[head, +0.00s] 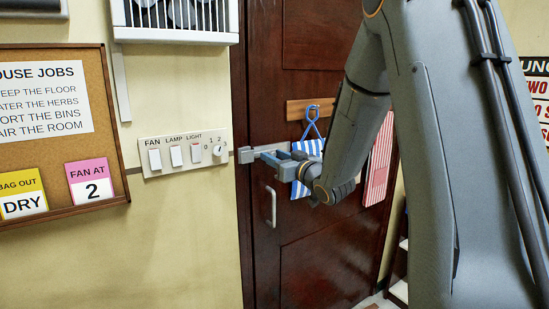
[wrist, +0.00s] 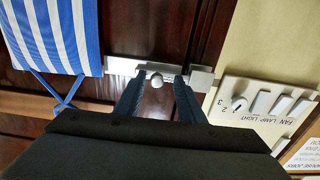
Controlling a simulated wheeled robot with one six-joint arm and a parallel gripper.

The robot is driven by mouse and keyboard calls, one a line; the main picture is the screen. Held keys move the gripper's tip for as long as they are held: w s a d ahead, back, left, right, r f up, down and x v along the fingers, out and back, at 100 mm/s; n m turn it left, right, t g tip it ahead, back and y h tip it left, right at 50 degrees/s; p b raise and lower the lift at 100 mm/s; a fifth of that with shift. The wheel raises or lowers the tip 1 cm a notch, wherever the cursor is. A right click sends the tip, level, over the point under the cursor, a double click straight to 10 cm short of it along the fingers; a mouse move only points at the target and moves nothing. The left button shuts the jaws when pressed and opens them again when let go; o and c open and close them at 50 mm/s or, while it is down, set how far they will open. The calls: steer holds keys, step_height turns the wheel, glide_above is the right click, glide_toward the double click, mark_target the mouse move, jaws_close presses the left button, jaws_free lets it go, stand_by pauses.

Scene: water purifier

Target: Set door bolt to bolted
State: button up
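The door bolt (wrist: 118,66) is a pale metal plate with a round knob (wrist: 156,80), mounted on the dark red-brown door. Its square keeper (wrist: 200,79) sits on the door frame and also shows in the head view (head: 246,155). My gripper (wrist: 157,84) is open, with one finger on each side of the knob and visible gaps between knob and fingers. In the head view, my gripper (head: 268,154) reaches the bolt beside the keeper and hides much of it. I cannot tell whether the rod enters the keeper.
A switch panel (head: 186,153) with rockers and a dial is on the wall close to the keeper. A blue-striped cloth (head: 309,148) hangs from a wooden rail (head: 308,109) near my wrist. A door handle (head: 271,207) is below, and a notice board (head: 108,130) is left.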

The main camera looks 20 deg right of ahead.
steer(key=b+v, duration=0.2)
steer(key=v, duration=0.5)
steer(key=shift+s, duration=0.35)
steer(key=shift+d, duration=0.1)
steer(key=s+f+m+g+h, duration=0.3)
steer(key=s+f+g+h, duration=0.45)
steer(key=f, duration=0.85)
steer(key=s+a+f+g, duration=0.1)
steer(key=s+f+g, duration=0.1)
steer(key=s, duration=0.5)
steer(key=s+a+f+g+y, duration=0.1)
steer(key=s+a+f+g, duration=0.1)
steer(key=s+g, duration=0.2)
steer(key=s+a+f+g+y, duration=0.1)
steer(key=s+f+g, duration=0.1)
steer(key=s, duration=0.8)
steer(key=shift+s+a+m+g, duration=0.25)
steer(key=shift+a+m+g, duration=0.05)
steer(key=shift+g, duration=0.25)
steer(key=shift+f, duration=0.1)
